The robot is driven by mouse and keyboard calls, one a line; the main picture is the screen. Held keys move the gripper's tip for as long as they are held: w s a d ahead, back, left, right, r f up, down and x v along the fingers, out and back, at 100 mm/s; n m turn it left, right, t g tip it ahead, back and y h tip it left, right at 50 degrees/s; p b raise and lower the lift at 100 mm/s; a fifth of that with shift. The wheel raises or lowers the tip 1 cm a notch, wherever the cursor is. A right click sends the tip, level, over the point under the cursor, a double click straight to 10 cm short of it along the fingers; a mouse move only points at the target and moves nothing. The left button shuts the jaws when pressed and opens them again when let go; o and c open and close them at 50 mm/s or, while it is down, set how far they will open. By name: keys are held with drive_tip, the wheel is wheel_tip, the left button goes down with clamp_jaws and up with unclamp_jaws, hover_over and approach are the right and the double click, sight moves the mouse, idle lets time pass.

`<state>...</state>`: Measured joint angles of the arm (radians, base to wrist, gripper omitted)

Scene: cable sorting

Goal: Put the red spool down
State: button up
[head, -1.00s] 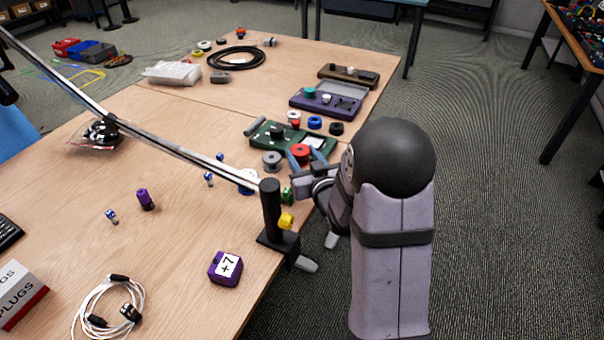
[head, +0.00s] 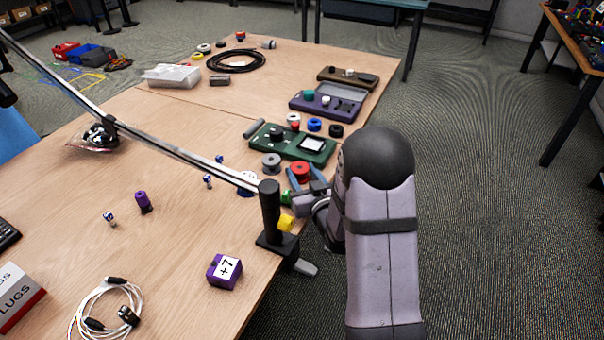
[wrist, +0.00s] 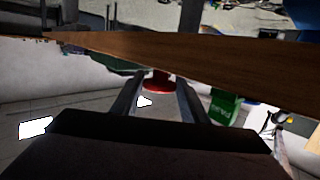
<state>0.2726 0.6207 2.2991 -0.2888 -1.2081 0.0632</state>
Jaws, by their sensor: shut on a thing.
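The red spool (head: 300,169) is between the blue fingers of my gripper (head: 302,176), near the right edge of the table. My gripper is shut on it. In the wrist view the red spool (wrist: 157,85) shows as a red disc between the two finger ends, with the wooden table edge (wrist: 190,65) close by. I cannot tell whether the spool touches the table top. My forearm covers the floor to the right of it.
A grey spool (head: 271,162) stands just left of the red one. A green device (head: 312,146) lies behind it.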

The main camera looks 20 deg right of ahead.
drive_tip(key=shift+f, duration=0.1)
drive_tip(key=shift+f, duration=0.15)
drive_tip(key=o, duration=1.1)
drive_tip(key=shift+c, duration=0.2)
drive_tip(key=shift+s, duration=0.1)
drive_tip(key=s, duration=0.4)
drive_tip(key=s+r, duration=0.1)
drive_tip(key=s, duration=0.2)
drive_tip(key=shift+r, duration=0.1)
drive_tip(key=shift+c, duration=1.2)
